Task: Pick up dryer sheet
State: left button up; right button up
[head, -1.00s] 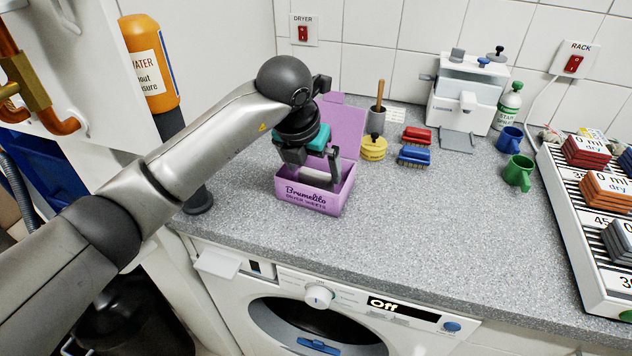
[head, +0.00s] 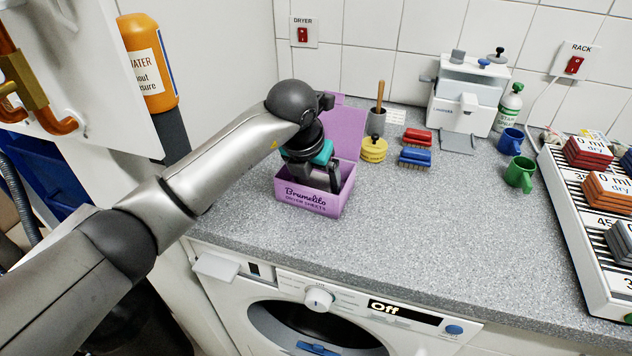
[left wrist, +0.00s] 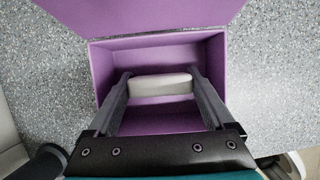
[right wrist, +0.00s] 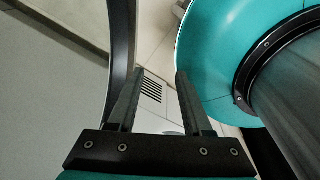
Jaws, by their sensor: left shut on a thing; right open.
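The dryer sheet (left wrist: 160,85) is a white, folded-looking piece inside the purple dryer sheet box, between my left gripper's fingers in the left wrist view. My left gripper (left wrist: 160,80) is shut on it, with its fingers inside the box. In the head view, my left gripper (head: 322,184) reaches down into the open box (head: 312,203), whose front wall hides the fingertips and the sheet. My right gripper (right wrist: 155,82) is open and empty in the right wrist view, away from the counter top.
The box's purple lid (head: 346,127) stands open at its back. To the right are a yellow round container (head: 374,150), red and blue brushes (head: 415,157), a white device (head: 468,95) and green and blue mugs (head: 519,173). The counter front is clear above the dryer (head: 318,300).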

pick_arm(q)
jog(key=shift+c, duration=1)
pick_arm(e)
jog(key=shift+s, duration=0.4)
pick_arm(q)
jog(key=shift+r, duration=0.15)
pick_arm(e)
jog(key=shift+s, duration=0.1)
